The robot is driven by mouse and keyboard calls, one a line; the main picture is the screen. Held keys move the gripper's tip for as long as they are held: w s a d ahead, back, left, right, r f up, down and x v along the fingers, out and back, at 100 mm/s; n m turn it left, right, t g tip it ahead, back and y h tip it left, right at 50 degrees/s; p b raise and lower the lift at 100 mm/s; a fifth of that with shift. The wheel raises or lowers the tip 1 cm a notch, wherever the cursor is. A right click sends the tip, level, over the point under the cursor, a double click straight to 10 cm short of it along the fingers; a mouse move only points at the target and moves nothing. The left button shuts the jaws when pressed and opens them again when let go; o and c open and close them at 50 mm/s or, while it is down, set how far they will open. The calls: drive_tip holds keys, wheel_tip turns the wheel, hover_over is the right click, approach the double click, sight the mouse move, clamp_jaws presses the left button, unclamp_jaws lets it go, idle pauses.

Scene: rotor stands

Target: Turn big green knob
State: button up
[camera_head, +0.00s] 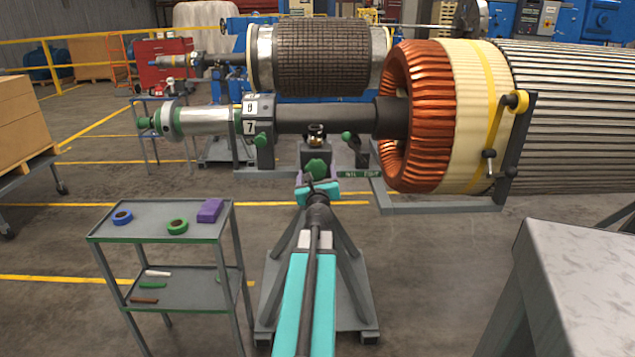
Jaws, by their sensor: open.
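The big green knob (317,166) sits on the front of the rotor stand (316,150), below a small brass-coloured fitting. My gripper (318,177) is at the end of my cyan arm, directly in front of the knob. Its purple fingers are apart, one to the left and one to the right of the knob in this view. The lower part of the knob is partly hidden by the gripper. I cannot tell whether the fingers touch it.
Smaller green knobs (261,140) sit on the stand near the shaft. A large copper-wound rotor (412,115) is at the right. A grey cart (160,230) with tape rolls stands at the left, and a grey table (590,285) at the right front.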

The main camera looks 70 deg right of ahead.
sight(317, 172)
drive_tip(key=shift+v, duration=1.55)
drive_tip(key=shift+b+v, duration=0.95)
drive_tip(key=shift+v, duration=0.05)
drive_tip(key=shift+s, duration=0.15)
